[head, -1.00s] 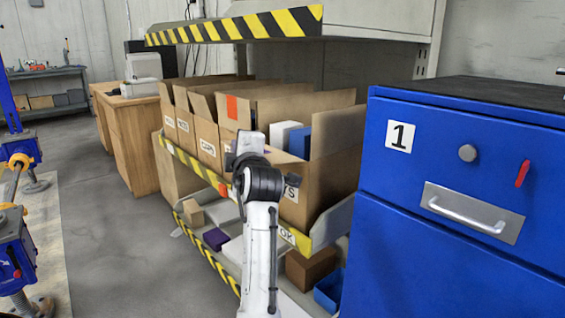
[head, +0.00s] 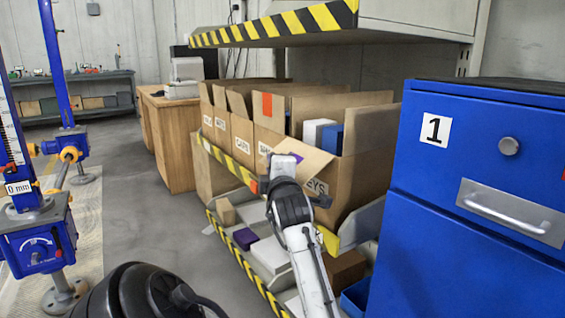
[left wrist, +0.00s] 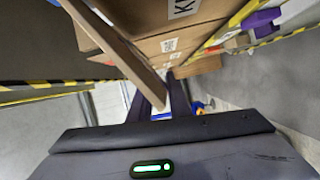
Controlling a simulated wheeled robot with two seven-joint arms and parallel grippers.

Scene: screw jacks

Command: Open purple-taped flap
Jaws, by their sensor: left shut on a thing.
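The near cardboard box (head: 358,185), its label partly covered and ending in "EYS", stands at the shelf's front end. Its cardboard flap (head: 312,161) tilts outward over the front and carries a purple tape patch (head: 297,157). My left gripper (head: 283,166) is at this flap, in front of the box. In the left wrist view the flap (left wrist: 115,42) runs edge-on down between the dark fingers (left wrist: 162,103), which are shut on it. The fingertips are hidden in the head view. My right gripper is not in view.
A box with an orange-red taped flap (head: 267,104) stands just behind. The shelf above has a striped edge (head: 275,26). A blue cabinet (head: 470,220) is close on the right. A blue screw jack (head: 42,240) stands left. The floor between (head: 150,205) is clear.

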